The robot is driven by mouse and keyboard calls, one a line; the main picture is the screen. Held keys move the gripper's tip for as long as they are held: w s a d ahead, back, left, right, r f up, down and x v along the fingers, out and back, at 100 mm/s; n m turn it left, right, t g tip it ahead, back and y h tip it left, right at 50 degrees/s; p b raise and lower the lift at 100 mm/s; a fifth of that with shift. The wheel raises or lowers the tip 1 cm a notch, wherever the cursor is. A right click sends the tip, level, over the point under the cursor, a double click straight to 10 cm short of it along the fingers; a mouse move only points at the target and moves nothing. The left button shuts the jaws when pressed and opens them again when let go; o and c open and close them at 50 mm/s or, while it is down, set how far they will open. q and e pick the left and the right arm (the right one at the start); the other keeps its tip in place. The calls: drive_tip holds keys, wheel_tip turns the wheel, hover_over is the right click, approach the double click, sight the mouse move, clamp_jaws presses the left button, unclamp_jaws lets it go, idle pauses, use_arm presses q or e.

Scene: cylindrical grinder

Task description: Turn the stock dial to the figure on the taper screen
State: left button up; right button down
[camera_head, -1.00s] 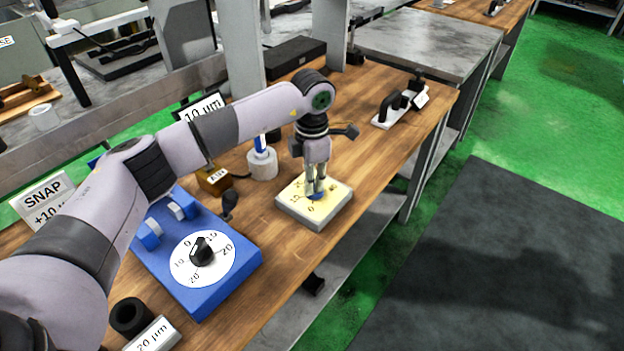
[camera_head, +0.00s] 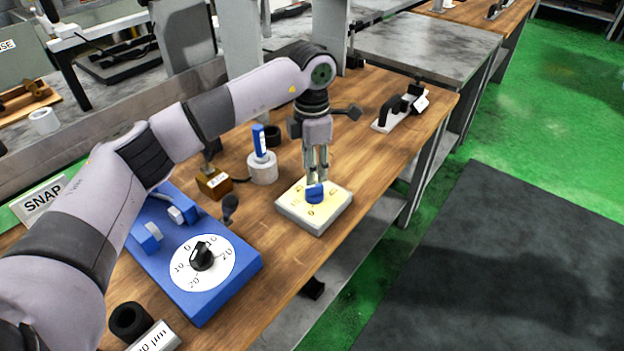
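A cream dial box (camera_head: 329,217) with a printed scale and a blue knob (camera_head: 315,193) sits near the table's front edge. My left gripper (camera_head: 316,181) points straight down over it. Its fingertips are at the top of the blue knob; whether they touch it or grip it cannot be told. A blue box (camera_head: 172,269) to the left carries a white dial (camera_head: 229,263) marked with 0, 10 and 20 and a black knob (camera_head: 202,257). No taper screen figure is readable; my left arm covers the area behind. My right gripper is not in view.
A blue-handled piece (camera_head: 260,141) stands in a white ring (camera_head: 262,168) behind the cream box. Bare wood (camera_head: 380,158) lies to the right.

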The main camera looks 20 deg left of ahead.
use_arm(q)
wheel_tip(320, 180, up, 6)
drive_tip(key=shift+r, duration=0.25)
